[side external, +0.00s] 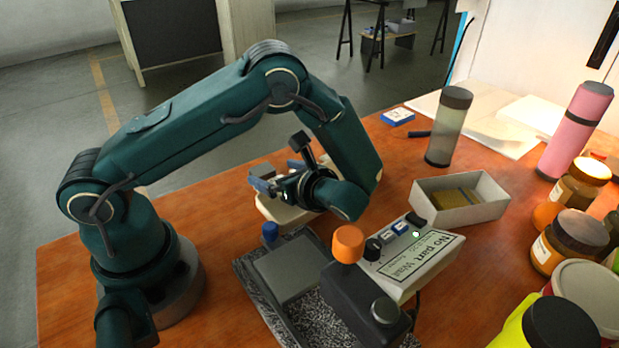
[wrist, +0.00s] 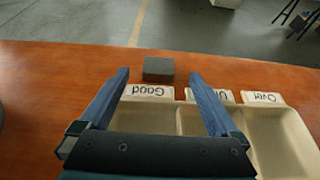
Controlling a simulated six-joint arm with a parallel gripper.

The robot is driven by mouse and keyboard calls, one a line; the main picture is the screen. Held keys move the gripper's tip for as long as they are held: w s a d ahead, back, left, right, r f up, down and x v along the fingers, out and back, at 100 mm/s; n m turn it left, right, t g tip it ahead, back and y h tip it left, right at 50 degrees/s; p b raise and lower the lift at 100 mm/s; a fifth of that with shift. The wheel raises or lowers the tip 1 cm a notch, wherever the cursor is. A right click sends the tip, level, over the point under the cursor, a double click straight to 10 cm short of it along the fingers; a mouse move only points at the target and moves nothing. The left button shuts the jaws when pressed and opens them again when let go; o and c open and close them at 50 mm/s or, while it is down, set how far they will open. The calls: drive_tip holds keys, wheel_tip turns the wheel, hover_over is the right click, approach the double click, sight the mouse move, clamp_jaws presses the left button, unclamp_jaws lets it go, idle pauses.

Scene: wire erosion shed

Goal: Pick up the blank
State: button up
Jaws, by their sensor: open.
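The blank, which looks like a small dark grey block (wrist: 158,69), lies on the orange-brown table in the wrist view, just beyond the label "Good" of a cream tray (wrist: 179,112). My gripper (wrist: 158,75) is open, with its two blue fingers apart over the tray. The blank shows between and ahead of the fingertips, with nothing touching it that I can see. In the side external view my gripper (side external: 277,175) hangs low over the tray (side external: 268,208), which my wrist partly hides. A small grey shape beside the fingers there may be the blank.
A gauge on a speckled base has an orange knob (side external: 348,244) and a display (side external: 421,250) reading "No part Wait". A pale open box (side external: 486,209) holds a brownish thing. Bottles and jars crowd the right side. Table behind the blank is clear.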

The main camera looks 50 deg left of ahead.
sight(260, 168)
drive_tip(key=shift+x, duration=3.35)
drive_tip(key=shift+d, duration=0.1)
drive_tip(key=c, duration=1.4)
clamp_jaws()
drive_tip(key=shift+r, duration=0.15)
